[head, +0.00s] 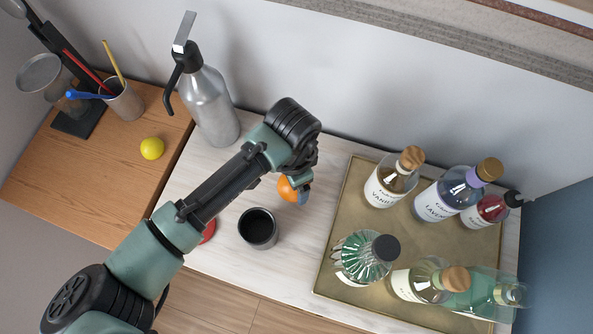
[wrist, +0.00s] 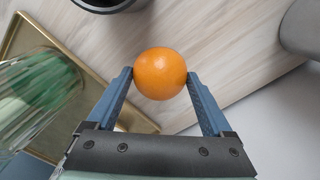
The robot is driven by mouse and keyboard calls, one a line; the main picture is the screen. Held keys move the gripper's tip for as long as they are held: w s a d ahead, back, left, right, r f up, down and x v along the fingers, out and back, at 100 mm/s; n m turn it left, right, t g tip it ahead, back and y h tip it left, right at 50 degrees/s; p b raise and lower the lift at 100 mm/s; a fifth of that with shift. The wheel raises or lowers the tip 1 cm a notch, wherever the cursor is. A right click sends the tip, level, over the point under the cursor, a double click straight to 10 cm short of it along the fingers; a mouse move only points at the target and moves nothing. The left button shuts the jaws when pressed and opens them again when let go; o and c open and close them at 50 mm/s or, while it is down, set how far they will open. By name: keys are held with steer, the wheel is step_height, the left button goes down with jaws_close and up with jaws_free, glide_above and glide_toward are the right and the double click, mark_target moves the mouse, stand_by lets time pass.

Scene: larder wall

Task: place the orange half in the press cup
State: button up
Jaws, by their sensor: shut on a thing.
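The orange (head: 287,190) is between the fingers of my gripper (head: 296,197). In the wrist view the orange (wrist: 160,73) looks round, and both blue fingertips of my gripper (wrist: 160,76) touch its sides; I cannot tell whether it is a half. It is above or on the pale board, just right of and behind a dark grey cup (head: 258,230), whose rim also shows at the top of the wrist view (wrist: 105,4). A dark stand with a round grey cup-like part (head: 38,73) stands at the far left on the wooden surface; it looks like the press.
A gold tray (head: 335,240) with several bottles stands on the right. A grey siphon bottle (head: 212,105) stands at the back. A yellow lemon (head: 152,148) and a holder of coloured sticks (head: 124,104) are on the wooden surface (head: 60,170). A red thing (head: 208,231) is partly hidden by my arm.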

steer(key=shift+f, duration=2.35)
steer(key=shift+f, duration=0.15)
steer(key=o, duration=1.2)
steer(key=shift+c, duration=0.2)
